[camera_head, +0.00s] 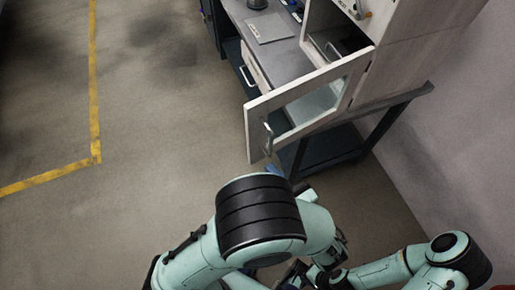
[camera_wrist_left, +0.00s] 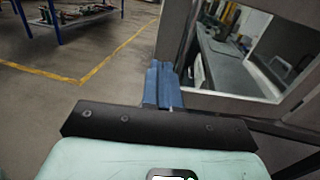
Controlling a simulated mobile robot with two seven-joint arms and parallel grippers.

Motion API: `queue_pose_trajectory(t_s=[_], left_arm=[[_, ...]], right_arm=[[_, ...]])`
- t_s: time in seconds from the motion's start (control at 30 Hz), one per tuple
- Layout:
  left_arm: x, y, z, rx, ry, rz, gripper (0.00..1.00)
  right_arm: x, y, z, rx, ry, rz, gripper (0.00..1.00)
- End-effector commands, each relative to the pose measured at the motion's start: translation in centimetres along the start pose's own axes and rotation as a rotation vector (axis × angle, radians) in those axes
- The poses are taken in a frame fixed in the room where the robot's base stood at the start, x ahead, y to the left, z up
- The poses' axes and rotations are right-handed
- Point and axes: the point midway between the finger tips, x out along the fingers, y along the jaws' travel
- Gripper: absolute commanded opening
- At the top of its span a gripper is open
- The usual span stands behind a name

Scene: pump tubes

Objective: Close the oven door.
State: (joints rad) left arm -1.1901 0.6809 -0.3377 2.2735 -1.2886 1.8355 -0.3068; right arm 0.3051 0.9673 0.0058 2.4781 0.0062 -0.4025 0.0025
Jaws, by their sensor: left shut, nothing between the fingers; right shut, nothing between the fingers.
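The oven door (camera_head: 256,116) is a pale frame with a glass pane and a vertical handle (camera_head: 267,140). It stands swung open, out from the cabinet front. My left gripper (camera_head: 272,169) shows as a small blue tip at the door's lower edge, the rest hidden behind my arm. In the left wrist view its blue fingers (camera_wrist_left: 163,84) are shut and empty, close to the door frame (camera_wrist_left: 232,103); I cannot tell whether they touch it. My right gripper (camera_head: 293,273) is shut near the bottom edge, partly hidden by arm links.
The oven cabinet (camera_head: 400,55) stands on a dark bench against the right wall. A grey counter (camera_head: 270,55) with a drawer runs behind the door. Open floor (camera_head: 150,120) lies to the left, with a yellow line. A blue-framed rack (camera_wrist_left: 57,20) stands far off.

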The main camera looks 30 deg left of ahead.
Motion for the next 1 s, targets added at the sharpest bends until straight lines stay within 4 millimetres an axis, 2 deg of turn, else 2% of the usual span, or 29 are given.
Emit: queue_pose_trajectory(t_s=[0.03,0.2,0.4,0.6,1.0], left_arm=[[1.3,0.1,-0.1,0.001,0.002,0.005,0.0],[4.6,0.1,-0.1,0.002,0.002,0.004,0.0],[7.0,0.1,-0.1,0.001,0.002,0.002,0.0],[7.7,0.1,-0.1,0.001,0.002,0.0,0.0],[7.8,0.0,-0.1,0.001,0.002,-0.001,0.0]], right_arm=[[0.1,0.0,0.0,0.0,0.001,0.0,0.0],[0.2,0.0,-0.1,0.0,0.003,-0.001,0.0],[0.3,0.0,-0.2,0.0,0.005,-0.001,0.0],[0.3,0.0,-0.2,-0.001,0.005,-0.001,0.0],[0.2,0.0,-0.1,-0.001,0.005,-0.001,0.0]])
